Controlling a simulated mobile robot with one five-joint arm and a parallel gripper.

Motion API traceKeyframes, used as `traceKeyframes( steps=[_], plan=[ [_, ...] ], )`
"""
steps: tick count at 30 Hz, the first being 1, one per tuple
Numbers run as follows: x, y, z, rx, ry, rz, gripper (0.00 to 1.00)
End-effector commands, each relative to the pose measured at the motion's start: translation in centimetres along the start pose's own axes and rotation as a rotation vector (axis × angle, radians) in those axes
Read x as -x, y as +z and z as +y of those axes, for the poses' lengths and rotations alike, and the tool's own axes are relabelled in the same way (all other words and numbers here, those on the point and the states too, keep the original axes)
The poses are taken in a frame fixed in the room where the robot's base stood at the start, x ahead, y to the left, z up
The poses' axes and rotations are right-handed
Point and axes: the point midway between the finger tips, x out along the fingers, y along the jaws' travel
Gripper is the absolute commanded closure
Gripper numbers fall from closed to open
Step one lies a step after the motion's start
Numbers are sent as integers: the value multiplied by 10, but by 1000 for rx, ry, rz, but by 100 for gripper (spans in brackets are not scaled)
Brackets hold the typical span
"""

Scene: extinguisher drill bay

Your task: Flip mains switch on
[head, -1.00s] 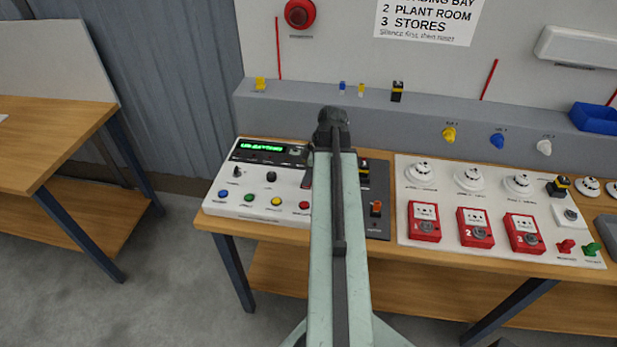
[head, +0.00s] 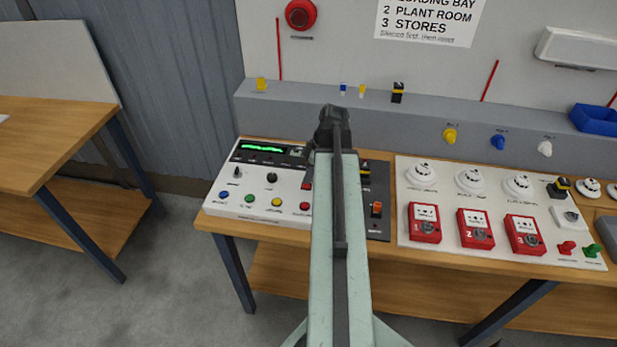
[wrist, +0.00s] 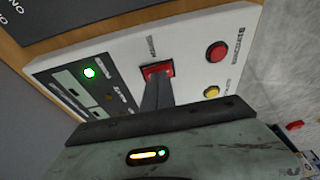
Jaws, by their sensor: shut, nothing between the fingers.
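A red rocker switch (wrist: 157,71) is set in the white control panel (wrist: 120,45) in the wrist view. I take it for the mains switch, but its small label is not readable. My gripper (wrist: 157,84) is shut and empty, its fingertips at the lower edge of this switch. I cannot tell whether they touch it. The fingers hide part of the switch, so its position is unclear. In the head view a bit of red (head: 307,186) shows beside my arm, which hides my fingertips. The panel's display (head: 262,148) glows green.
A red button (wrist: 216,52) and a yellow button (wrist: 211,91) lie close right of my fingers. A dark panel with an orange switch (head: 376,208) stands right of the arm. Further right are red call points (head: 424,222) and white detectors (head: 421,173).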

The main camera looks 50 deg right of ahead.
Motion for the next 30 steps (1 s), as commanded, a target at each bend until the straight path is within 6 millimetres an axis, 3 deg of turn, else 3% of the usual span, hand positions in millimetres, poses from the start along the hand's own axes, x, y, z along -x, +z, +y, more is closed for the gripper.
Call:
traceKeyframes(
  steps=[8, 13, 18, 27, 30],
  plan=[
    [2, -1, -1, 0, 0, 1, 100],
    [17, -6, -3, 2, 0, 1, 100],
    [47, -18, -7, 3, -1, 0, 100],
    [116, -15, -23, -1, 0, 0, 100],
    [131, -14, -27, -1, 1, 0, 100]
  ],
)
